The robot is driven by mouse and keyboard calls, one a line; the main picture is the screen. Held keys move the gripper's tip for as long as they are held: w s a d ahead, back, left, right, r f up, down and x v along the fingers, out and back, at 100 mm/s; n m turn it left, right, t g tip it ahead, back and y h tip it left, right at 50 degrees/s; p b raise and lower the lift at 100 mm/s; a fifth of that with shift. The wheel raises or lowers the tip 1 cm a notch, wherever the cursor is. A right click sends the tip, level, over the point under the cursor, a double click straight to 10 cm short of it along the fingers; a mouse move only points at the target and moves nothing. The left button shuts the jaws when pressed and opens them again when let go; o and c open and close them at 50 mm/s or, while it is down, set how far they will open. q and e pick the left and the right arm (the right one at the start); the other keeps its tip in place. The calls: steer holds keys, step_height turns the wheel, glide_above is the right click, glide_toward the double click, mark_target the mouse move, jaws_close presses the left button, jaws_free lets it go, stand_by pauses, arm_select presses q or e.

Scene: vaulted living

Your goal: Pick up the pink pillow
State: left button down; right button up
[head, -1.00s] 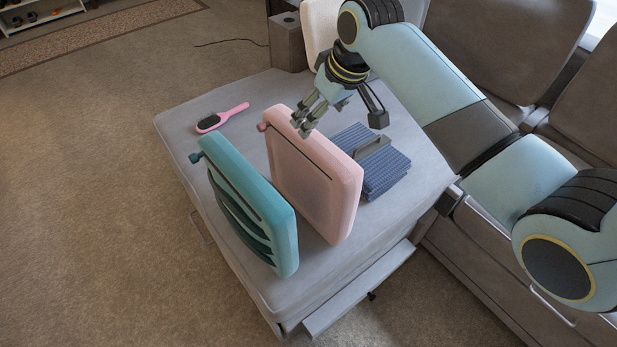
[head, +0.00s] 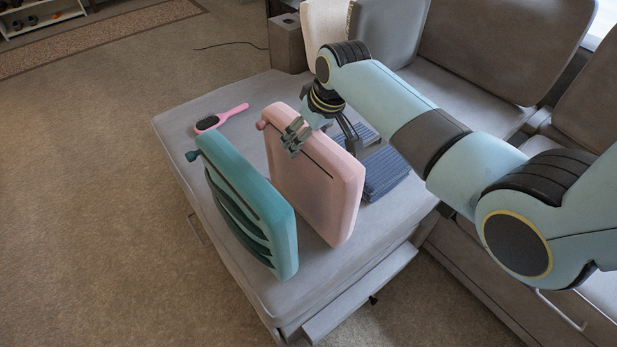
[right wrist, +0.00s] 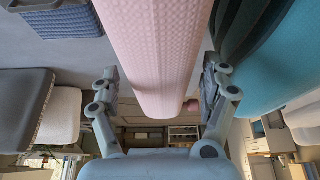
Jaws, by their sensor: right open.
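The pink pillow (head: 316,186) stands upright on the grey ottoman, just right of a teal pillow (head: 246,205). My right gripper (head: 318,142) is at the pink pillow's top edge, with a finger on each side of it. In the right wrist view the pink pillow (right wrist: 156,50) runs between the open fingers of the gripper (right wrist: 160,90), with a visible gap on either side. The teal pillow (right wrist: 275,65) is close beside one finger there. My left gripper is not in view.
A blue striped folded item (head: 384,172) lies right of the pink pillow, partly hidden by my arm. A pink hairbrush (head: 222,118) lies at the ottoman's back left. The grey ottoman (head: 180,117) stands against a sofa (head: 475,75). Carpet on the left is clear.

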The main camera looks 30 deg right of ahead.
steer(key=shift+f, duration=0.3)
stand_by(0.4)
steer(key=shift+c, duration=0.3)
jaws_close()
